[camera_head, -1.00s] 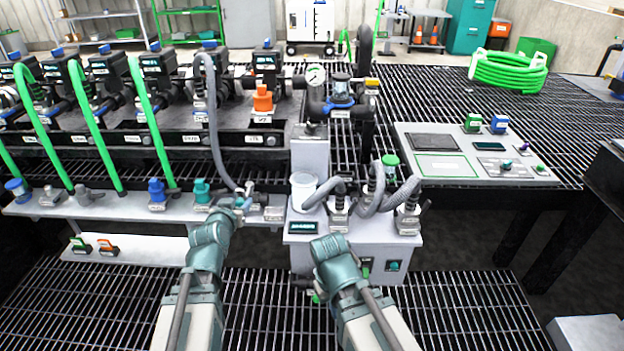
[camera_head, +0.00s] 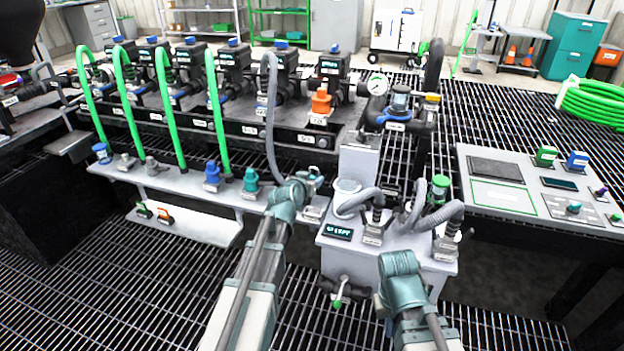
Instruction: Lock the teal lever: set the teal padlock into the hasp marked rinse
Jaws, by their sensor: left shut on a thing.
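My left gripper (camera_head: 310,180) is at the right end of the shelf ledge, in front of the manifold. I cannot pick out the hasp marked rinse, as the tags are too small to read. The teal lever is not clear either.
The grey box (camera_head: 352,253) with grey hoses stands right of my left gripper. A teal fitting (camera_head: 250,180) and a grey hose (camera_head: 269,110) are close by. Green (camera_head: 143,209) and orange (camera_head: 164,216) padlock-like pieces lie on the lower shelf. A control panel (camera_head: 482,213) is at right.

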